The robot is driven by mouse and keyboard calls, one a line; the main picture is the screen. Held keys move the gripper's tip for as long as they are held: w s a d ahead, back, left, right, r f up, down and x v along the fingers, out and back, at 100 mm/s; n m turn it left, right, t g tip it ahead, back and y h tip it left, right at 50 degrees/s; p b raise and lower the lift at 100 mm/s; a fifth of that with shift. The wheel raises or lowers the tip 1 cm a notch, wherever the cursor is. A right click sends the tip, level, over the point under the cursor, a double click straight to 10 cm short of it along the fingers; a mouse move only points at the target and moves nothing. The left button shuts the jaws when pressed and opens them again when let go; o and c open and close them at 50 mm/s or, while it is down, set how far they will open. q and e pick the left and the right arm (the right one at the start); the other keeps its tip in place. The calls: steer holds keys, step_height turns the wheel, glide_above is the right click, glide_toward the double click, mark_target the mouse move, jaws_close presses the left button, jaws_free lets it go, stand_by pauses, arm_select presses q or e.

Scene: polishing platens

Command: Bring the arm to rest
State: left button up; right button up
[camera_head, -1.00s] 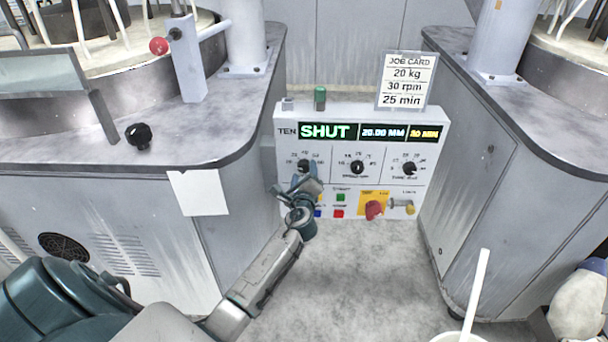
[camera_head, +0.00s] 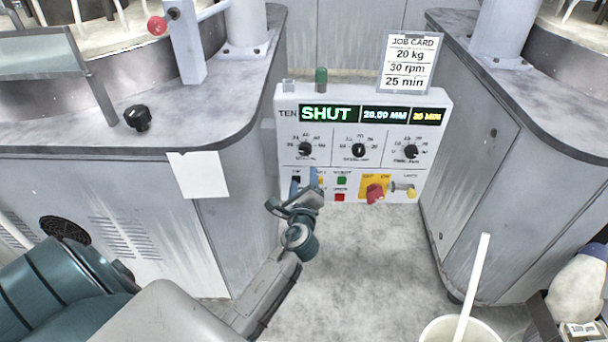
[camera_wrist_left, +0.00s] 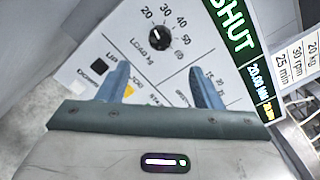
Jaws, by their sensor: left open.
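My left gripper (camera_head: 292,187) is open and empty in front of the lower left part of the white control panel (camera_head: 400,163). Its blue fingers also show spread apart in the left wrist view (camera_wrist_left: 160,88), below the load knob (camera_wrist_left: 158,38). The panel has three black knobs in a row: the load knob (camera_head: 305,149), a middle knob (camera_head: 358,150) and a right knob (camera_head: 411,151). The display (camera_head: 328,114) reads "SHUT", "20.00 MM" and what looks like "30 MIN". My gripper hides part of the lower left buttons. My right gripper is not in view.
A job card (camera_head: 408,62) reading 20 kg, 30 rpm, 25 min stands above the panel. Grey machine cabinets flank it left (camera_head: 110,200) and right (camera_head: 470,180). A white bucket (camera_head: 440,330) with a stick stands at the lower right. The floor (camera_head: 370,250) before the panel is clear.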

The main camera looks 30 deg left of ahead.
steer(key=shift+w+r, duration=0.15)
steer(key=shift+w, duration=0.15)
arm_select(q)
steer(key=shift+s, duration=0.1)
